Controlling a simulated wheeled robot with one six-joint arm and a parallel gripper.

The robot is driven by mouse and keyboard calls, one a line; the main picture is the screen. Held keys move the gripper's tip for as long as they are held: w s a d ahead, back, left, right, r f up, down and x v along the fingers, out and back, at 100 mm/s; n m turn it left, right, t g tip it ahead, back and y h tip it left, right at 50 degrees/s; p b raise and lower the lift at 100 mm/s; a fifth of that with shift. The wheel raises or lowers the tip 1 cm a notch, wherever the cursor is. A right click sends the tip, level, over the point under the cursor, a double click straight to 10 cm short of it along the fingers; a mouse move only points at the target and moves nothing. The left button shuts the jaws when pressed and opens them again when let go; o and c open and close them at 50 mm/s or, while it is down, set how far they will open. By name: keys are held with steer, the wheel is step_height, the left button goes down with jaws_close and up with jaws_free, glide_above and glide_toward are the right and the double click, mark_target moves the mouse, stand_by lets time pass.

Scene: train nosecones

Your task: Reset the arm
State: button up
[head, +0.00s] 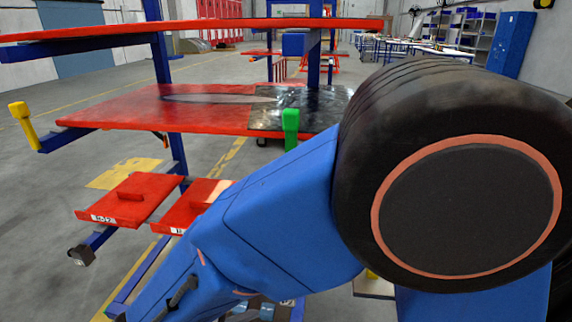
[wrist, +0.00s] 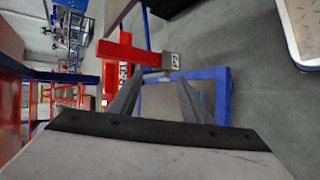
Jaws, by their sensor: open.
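My arm (head: 285,205) is blue with a large black round joint, and it fills the right half of the head view. It reaches down to the lower left, and its far end runs toward the bottom edge. In the wrist view my gripper (wrist: 158,92) shows two grey fingers spread apart with nothing between them. Beyond the fingers are a red plate with a label (wrist: 125,70) and a blue frame bar (wrist: 222,95). In the head view I cannot make out the fingers clearly.
A rack with red shelves (head: 150,106) and blue posts stands ahead. Two small labelled red plates, one of them here (head: 125,200), sit low on it. A yellow handle (head: 22,122) and a green handle (head: 290,128) stick up. Open grey floor lies at left.

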steer(key=w+d+r+m+g+y, duration=0.1)
steer(key=w+d+r+m+g, duration=0.15)
steer(key=d, duration=0.85)
steer(key=w+d+r+m+g+y, duration=0.1)
steer(key=w+d+r+m+g, duration=0.2)
steer(key=d, duration=0.8)
steer(key=s+d+r+m+t+y, duration=0.1)
steer(key=s+d+r+m+y, duration=0.2)
steer(key=s+d, duration=0.2)
steer(key=s+d+r+m+y, duration=0.2)
steer(key=s+d, duration=0.3)
steer(key=d, duration=0.6)
steer(key=shift+s+r+m+t+y, duration=0.35)
steer(key=shift+s+r+m+y, duration=0.05)
steer(key=shift+r+m, duration=0.4)
